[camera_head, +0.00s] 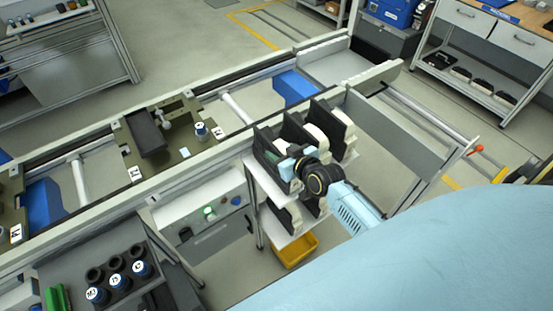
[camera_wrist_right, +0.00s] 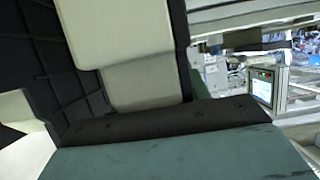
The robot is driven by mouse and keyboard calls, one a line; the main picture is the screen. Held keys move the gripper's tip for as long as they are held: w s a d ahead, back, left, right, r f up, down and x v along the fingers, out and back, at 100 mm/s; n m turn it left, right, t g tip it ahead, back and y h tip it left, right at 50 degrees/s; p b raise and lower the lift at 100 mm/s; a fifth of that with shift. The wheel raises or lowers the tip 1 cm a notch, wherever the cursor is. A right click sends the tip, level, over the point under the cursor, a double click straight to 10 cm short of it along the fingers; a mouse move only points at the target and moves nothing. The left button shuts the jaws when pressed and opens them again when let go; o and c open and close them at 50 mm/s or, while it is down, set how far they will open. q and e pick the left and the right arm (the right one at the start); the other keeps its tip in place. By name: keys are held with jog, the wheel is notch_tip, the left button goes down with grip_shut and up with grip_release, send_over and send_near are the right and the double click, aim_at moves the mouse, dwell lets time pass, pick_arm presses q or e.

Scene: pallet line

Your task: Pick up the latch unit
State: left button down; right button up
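Cream-coloured units (camera_head: 317,137) stand between black dividers in a rack beside the conveyor. I take these as the latch units, but no label shows. My right gripper (camera_head: 286,168) is at the near slot of this rack, its fingers mostly hidden by the rack and wrist. In the right wrist view, a cream block (camera_wrist_right: 140,75) stands close ahead between black walls. A grey-green surface (camera_wrist_right: 190,158) with a black edge fills the bottom. I cannot tell whether the fingers hold anything. My left gripper is not in view.
The conveyor carries a fixture plate (camera_head: 178,166) with a dark block on it. A yellow bin (camera_head: 296,251) sits below the rack. A control box with a green button (camera_head: 209,213) is left of the rack. Dark-blue labelled cylinders (camera_head: 117,263) stand at lower left.

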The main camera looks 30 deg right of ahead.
grip_shut()
jog(key=shift+r, duration=0.1)
